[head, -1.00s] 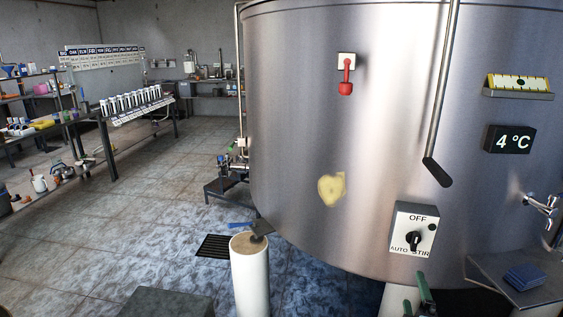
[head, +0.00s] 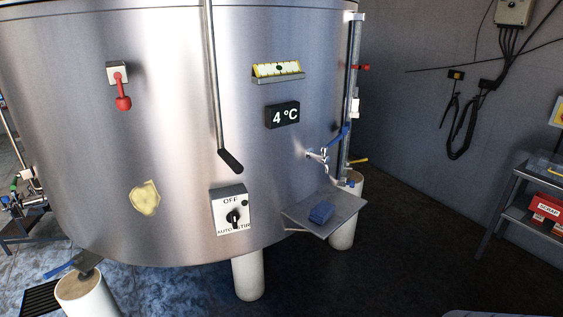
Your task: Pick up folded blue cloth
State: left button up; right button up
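The folded blue cloth (head: 321,212) lies on a small grey metal shelf (head: 337,222) at the lower right side of the big steel tank (head: 180,130). It sits below the small tap (head: 319,154). Nothing covers it in the head view. Neither of my grippers can be made out in the head view now.
A control box (head: 231,211) with a knob and a 4 °C display (head: 283,115) are on the tank wall. White legs (head: 249,277) stand under the tank. Dark floor (head: 400,250) lies open to the right, before a rack (head: 520,205) with red boxes.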

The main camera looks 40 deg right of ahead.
aim_at(320, 213)
jog(key=z, duration=1.7)
